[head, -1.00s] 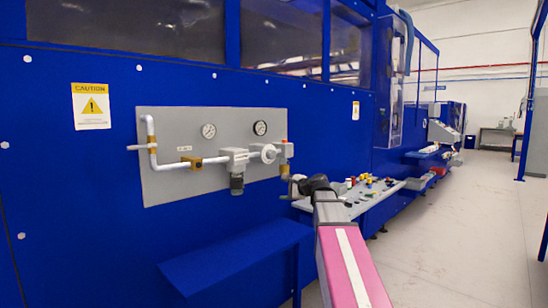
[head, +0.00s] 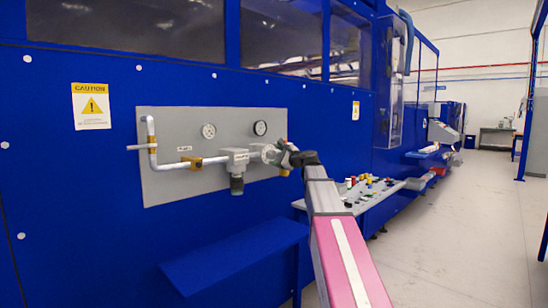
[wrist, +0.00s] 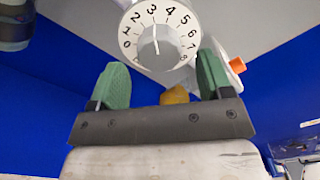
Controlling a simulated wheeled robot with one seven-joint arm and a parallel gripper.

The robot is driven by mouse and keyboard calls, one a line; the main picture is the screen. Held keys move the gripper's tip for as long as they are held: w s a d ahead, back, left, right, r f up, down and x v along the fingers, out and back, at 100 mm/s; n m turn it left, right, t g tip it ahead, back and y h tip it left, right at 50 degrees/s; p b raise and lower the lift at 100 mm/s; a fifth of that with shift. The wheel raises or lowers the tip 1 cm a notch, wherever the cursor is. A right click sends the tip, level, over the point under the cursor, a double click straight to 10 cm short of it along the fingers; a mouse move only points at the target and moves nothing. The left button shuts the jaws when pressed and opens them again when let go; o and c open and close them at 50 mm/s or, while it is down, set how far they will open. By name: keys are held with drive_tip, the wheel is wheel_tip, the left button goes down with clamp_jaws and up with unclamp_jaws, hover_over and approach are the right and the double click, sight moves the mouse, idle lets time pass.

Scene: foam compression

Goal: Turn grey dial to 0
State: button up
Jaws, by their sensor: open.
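The grey dial (wrist: 158,32) has a white face with black numbers and is at the top middle of the wrist view. Its pointer line points up, close to the 3. In the head view the dial (head: 267,153) sits at the right end of the pipe line, partly hidden by my gripper (head: 284,155). In the wrist view my gripper (wrist: 160,74) is open, with one green finger pad at the lower left of the dial and one at the lower right. The dial is ahead of the fingertips, and I see no clear contact.
A grey panel (head: 170,125) on the blue machine wall carries two gauges, pipes and a grey regulator (head: 237,165). An orange-tipped fitting (wrist: 236,66) is close to the right finger. A blue shelf (head: 235,255) juts out below. A console with coloured buttons (head: 365,195) stands at the right.

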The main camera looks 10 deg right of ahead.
drive_tip(key=shift+x, duration=1.25)
drive_tip(key=c, duration=0.9)
drive_tip(key=shift+c, duration=0.2)
